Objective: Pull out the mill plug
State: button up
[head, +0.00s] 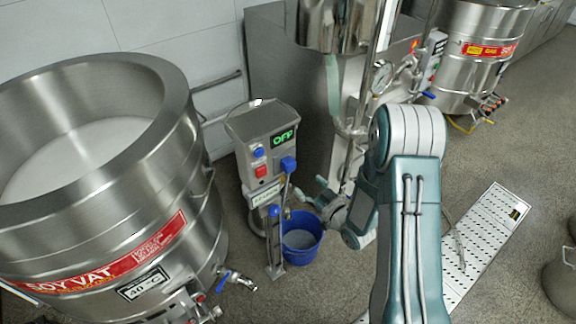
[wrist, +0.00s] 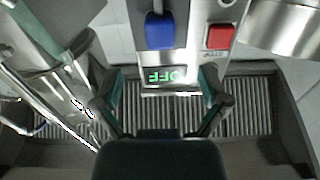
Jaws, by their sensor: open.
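The blue mill plug (head: 288,164) sits in the front of the grey control box (head: 244,127), right of the red switch (head: 261,171). A cable hangs down from it. My gripper (head: 315,192) is to the right of and a little below the plug, apart from it. In the wrist view the box appears upside down, with the blue plug (wrist: 160,32) at the top. There, my gripper (wrist: 160,76) has its fingers spread wide, empty, on either side of the green OFF display (wrist: 166,76).
A large steel soy vat (head: 100,240) stands at the left. A blue bucket (head: 300,240) stands on the floor below the box. Steel equipment with a pressure gauge (head: 381,77) is behind my arm. A perforated floor grate (head: 490,232) lies at the right, with open floor around it.

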aim_at(292, 168)
jog(key=shift+w, duration=0.1)
jog(key=shift+x, duration=4.4)
grip_shut()
jog(key=shift+v, duration=3)
